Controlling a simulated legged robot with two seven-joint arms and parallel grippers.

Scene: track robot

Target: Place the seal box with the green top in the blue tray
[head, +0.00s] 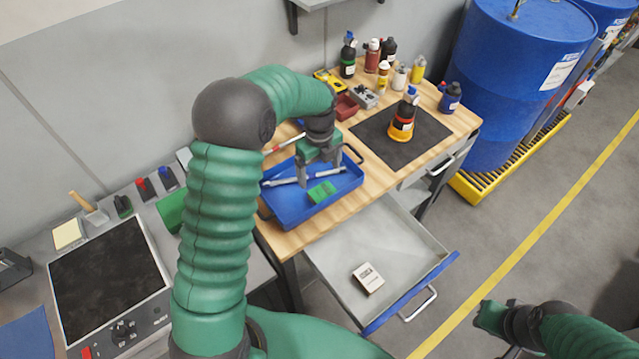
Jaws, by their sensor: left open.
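The seal box with the green top (321,192) lies in the blue tray (296,218), near the tray's front side. The tray rests on the wooden bench. My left gripper (319,174) is open and empty over the tray, just above and behind the box, its fingers pointing down. I cannot tell whether a finger touches the box. My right gripper (488,317) is at the lower right over the floor, far from the tray, and its fingers cannot be made out.
Long thin tools lie in the tray. An open drawer (405,240) below holds a white box (368,278). Several bottles stand at the bench's back; an orange-and-black bottle (401,122) stands on a dark mat (430,137). Blue drums (515,75) stand to the right.

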